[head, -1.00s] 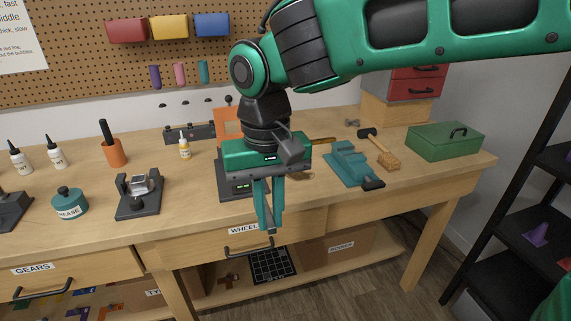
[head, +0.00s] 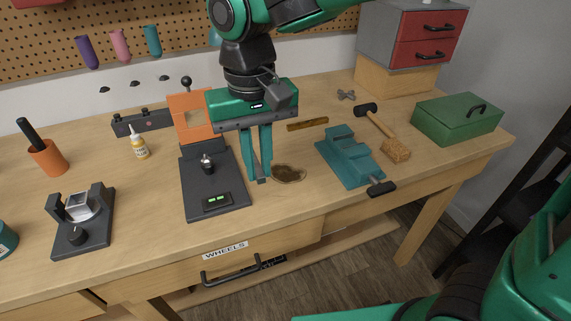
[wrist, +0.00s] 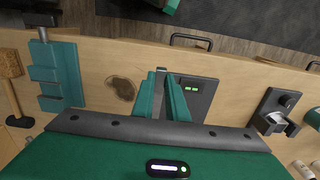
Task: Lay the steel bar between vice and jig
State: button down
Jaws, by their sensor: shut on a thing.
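My gripper (head: 260,180) is shut on the steel bar (head: 263,172), a narrow grey piece that hangs upright between the teal fingers and is mostly hidden by them. In the wrist view the bar (wrist: 161,76) shows at the fingertips. The teal vice (head: 343,158) stands on the bench to the right of my gripper. A dark-based fixture with an orange frame (head: 192,128), a post and a green display, apparently the jig, stands just left of it. My gripper is over the bench between these two, beside a dark stain (head: 290,173). Whether the bar touches the bench is unclear.
A brass-coloured strip (head: 307,125) lies behind the stain. A mallet (head: 385,132) and a green toolbox (head: 457,118) are right of the vice. A dark stand with a silver block (head: 83,207) is at left. The bench front between fixture and vice is clear.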

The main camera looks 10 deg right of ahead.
send_over(294, 187)
notch_tip(294, 187, down, 6)
jog(key=shift+f, duration=2.1)
jog(key=c, duration=1.7)
grip_release()
jog(key=shift+c, duration=0.2)
notch_tip(294, 187, up, 12)
